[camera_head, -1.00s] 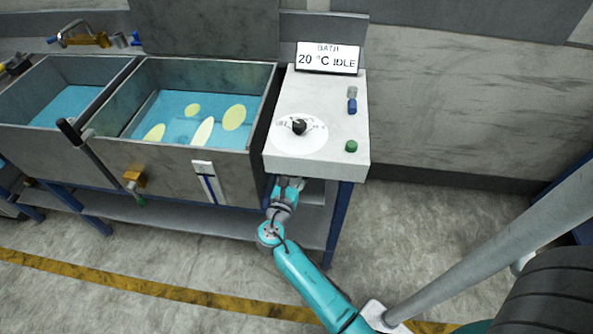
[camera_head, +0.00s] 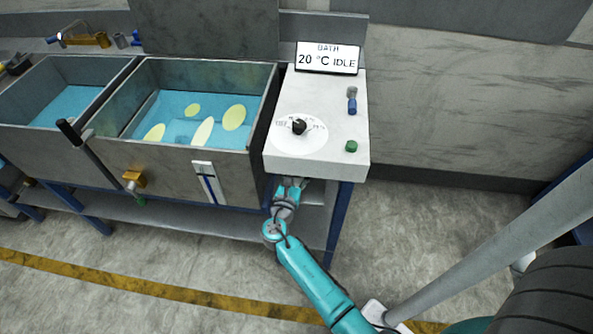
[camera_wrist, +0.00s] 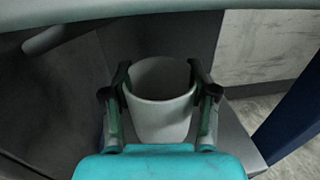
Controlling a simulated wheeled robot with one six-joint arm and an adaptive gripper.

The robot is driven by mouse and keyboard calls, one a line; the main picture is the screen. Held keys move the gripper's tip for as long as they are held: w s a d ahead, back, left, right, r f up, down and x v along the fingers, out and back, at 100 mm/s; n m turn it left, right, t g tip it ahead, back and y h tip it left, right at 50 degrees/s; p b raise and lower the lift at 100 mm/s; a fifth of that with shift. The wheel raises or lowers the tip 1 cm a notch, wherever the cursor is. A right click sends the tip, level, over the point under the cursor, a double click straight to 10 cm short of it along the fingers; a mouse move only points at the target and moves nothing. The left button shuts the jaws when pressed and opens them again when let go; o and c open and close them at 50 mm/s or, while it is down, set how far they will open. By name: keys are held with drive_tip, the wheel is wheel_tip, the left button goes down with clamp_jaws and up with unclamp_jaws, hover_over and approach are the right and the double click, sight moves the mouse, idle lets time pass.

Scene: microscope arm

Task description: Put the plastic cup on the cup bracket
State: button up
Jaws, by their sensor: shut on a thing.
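The plastic cup (camera_wrist: 160,112) is whitish and shows in the wrist view between the two dark fingers of my gripper (camera_wrist: 158,80). The fingers press on the cup's left and right sides, with its open rim toward the camera. A grey shelf surface shows below and beside the cup; I cannot tell whether the cup touches it. In the head view my gripper (camera_head: 290,185) reaches in under the white control box, and the cup is hidden there. I cannot make out a cup bracket in either view.
The control box (camera_head: 320,110) overhangs my gripper, with a blue leg (camera_head: 338,220) close on the right. The basin (camera_head: 190,110) of blue liquid stands to the left. A low shelf (camera_head: 180,222) runs beneath.

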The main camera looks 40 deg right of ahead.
drive_tip(key=o, duration=1.3)
drive_tip(key=shift+r, duration=0.2)
drive_tip(key=v, duration=1.2)
drive_tip(key=shift+f, duration=0.1)
